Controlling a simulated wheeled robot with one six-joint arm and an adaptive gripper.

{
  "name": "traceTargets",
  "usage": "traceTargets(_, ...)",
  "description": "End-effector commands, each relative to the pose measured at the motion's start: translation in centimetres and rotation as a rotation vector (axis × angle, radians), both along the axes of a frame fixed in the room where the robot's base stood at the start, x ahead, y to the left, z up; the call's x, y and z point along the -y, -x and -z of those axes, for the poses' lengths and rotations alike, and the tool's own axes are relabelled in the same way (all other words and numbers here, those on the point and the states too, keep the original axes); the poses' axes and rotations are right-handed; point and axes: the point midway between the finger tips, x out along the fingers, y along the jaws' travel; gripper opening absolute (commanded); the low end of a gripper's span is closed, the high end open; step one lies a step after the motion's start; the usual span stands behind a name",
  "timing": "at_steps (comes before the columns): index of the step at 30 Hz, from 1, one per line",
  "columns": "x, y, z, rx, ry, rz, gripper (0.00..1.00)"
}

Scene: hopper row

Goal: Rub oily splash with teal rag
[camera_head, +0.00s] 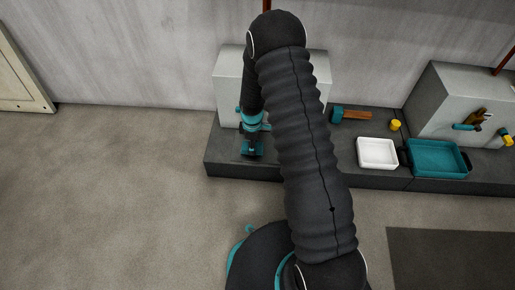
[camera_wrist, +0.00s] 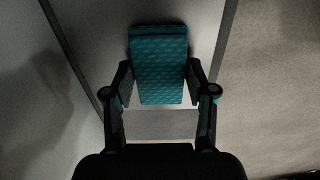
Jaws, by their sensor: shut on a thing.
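The teal rag (camera_wrist: 160,72) is a folded, patterned pad between the two fingers of my gripper (camera_wrist: 160,82) in the wrist view. My gripper is shut on it. In the head view my gripper (camera_head: 252,143) points down at the left end of the dark grey platform, with the rag (camera_head: 252,152) low at its tip. I cannot tell whether the rag touches the platform top. The oily splash does not show clearly in either view; my arm hides part of the platform.
The dark platform (camera_head: 228,165) carries a pale block (camera_head: 232,85), a teal-headed hammer (camera_head: 352,115), a small yellow piece (camera_head: 395,125), a white tray (camera_head: 377,153) and a teal tray (camera_head: 437,157). Another pale block (camera_head: 450,90) with tools stands right. Floor at left is clear.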

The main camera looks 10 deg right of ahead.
Motion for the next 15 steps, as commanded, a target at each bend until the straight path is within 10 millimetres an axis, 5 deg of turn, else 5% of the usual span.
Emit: traceTargets(15,-0.3,0.1,-0.8,-0.004,0.0,0.0,0.17)
